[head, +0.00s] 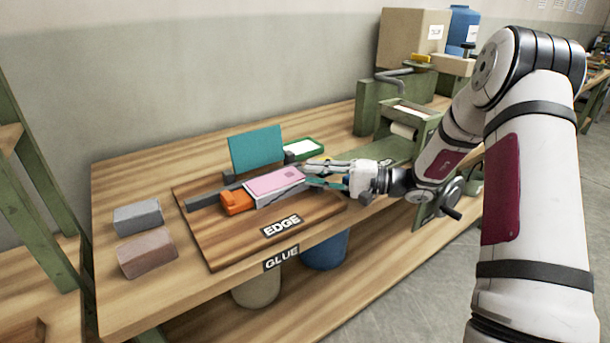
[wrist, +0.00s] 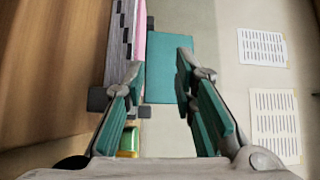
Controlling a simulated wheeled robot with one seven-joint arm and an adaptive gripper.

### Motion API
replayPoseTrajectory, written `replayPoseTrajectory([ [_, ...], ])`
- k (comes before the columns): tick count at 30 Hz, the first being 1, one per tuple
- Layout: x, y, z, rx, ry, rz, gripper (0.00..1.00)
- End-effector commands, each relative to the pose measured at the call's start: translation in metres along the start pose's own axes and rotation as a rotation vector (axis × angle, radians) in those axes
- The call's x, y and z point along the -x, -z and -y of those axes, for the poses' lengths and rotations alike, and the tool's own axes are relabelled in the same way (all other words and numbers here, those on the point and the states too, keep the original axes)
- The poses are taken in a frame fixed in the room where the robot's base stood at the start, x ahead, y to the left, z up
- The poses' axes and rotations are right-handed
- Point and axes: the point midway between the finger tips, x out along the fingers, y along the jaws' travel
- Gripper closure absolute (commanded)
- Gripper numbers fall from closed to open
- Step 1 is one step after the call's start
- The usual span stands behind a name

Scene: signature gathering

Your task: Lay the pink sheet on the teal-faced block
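The pink sheet (head: 273,181), with a small square mark, lies on top of a grey-white stack on the wooden board. In the wrist view a pink strip (wrist: 139,32) shows beside the stack's layered edge (wrist: 115,50). A teal face (head: 257,148) stands upright behind the stack. It shows between my fingers in the wrist view (wrist: 166,72); its thickness is hidden. My gripper (head: 308,174) is at the right end of the stack, fingers apart. In the wrist view my gripper (wrist: 159,66) has a gap between its teal-padded fingertips and holds nothing visible.
An orange piece (head: 237,201) is at the stack's left end. A green-rimmed tray (head: 303,149) sits behind. The wooden board (head: 225,242) carries an EDGE label. Grey (head: 138,217) and brown (head: 147,252) blocks lie at left. A green roller device (head: 407,120) stands at right.

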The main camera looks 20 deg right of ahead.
Motion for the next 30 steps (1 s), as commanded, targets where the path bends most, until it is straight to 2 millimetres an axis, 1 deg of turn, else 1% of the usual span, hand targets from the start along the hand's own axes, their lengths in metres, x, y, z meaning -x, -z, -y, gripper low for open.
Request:
replayPoseTrajectory([
  [1, 0.012, 0.001, 0.0, 0.0, 0.001, -0.002, 0.75],
  [3, 0.027, 0.0, 0.0, 0.0, 0.002, 0.0, 0.75],
  [6, 0.048, 0.0, 0.0, 0.0, 0.002, 0.001, 0.75],
  [10, 0.07, 0.0, 0.0, -0.001, 0.003, 0.002, 0.75],
  [15, 0.087, -0.001, 0.001, 0.0, 0.003, 0.004, 0.75],
  [17, 0.088, -0.002, 0.002, 0.0, 0.0, 0.009, 0.75],
  [19, 0.085, -0.008, 0.006, -0.001, -0.017, 0.033, 0.75],
  [20, 0.081, -0.013, 0.01, -0.003, -0.031, 0.051, 0.75],
  [23, 0.064, -0.04, 0.026, -0.01, -0.109, 0.138, 0.75],
  [26, 0.046, -0.08, 0.045, -0.018, -0.233, 0.248, 0.75],
  [27, 0.04, -0.098, 0.052, -0.02, -0.289, 0.289, 0.75],
  [29, 0.034, -0.125, 0.06, -0.02, -0.373, 0.347, 0.75],
  [30, 0.032, -0.142, 0.065, -0.018, -0.431, 0.38, 0.75],
])
